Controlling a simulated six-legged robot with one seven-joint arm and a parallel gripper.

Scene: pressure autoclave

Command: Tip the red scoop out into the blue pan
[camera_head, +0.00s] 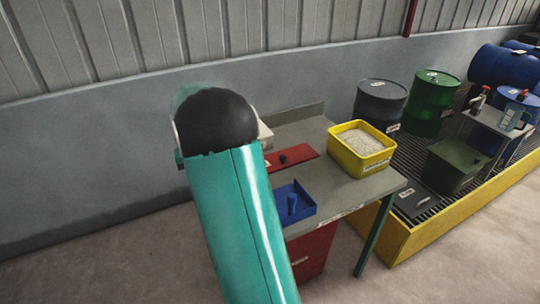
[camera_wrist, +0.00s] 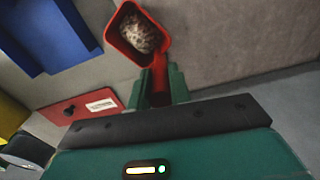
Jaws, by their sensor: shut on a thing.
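My gripper (camera_wrist: 161,82) is shut on the handle of the red scoop (camera_wrist: 112,37) in the wrist view. The scoop's bowl opens towards the camera and holds pale, speckled granules (camera_wrist: 140,36). The blue pan (camera_wrist: 52,35) is at the top left of the wrist view, apart from the scoop and to its left; only part of it shows. In the head view the blue pan (camera_head: 301,217) sits at the table's front edge with a small blue upright piece in it. My arm hides my gripper and the scoop there.
A yellow tub (camera_head: 372,165) of pale granules stands on the grey table (camera_head: 350,190). A red plate with a black knob (camera_head: 290,165) lies behind the pan. A red cabinet (camera_head: 313,255) is below. Drums and a yellow-edged grating (camera_head: 430,240) are at right.

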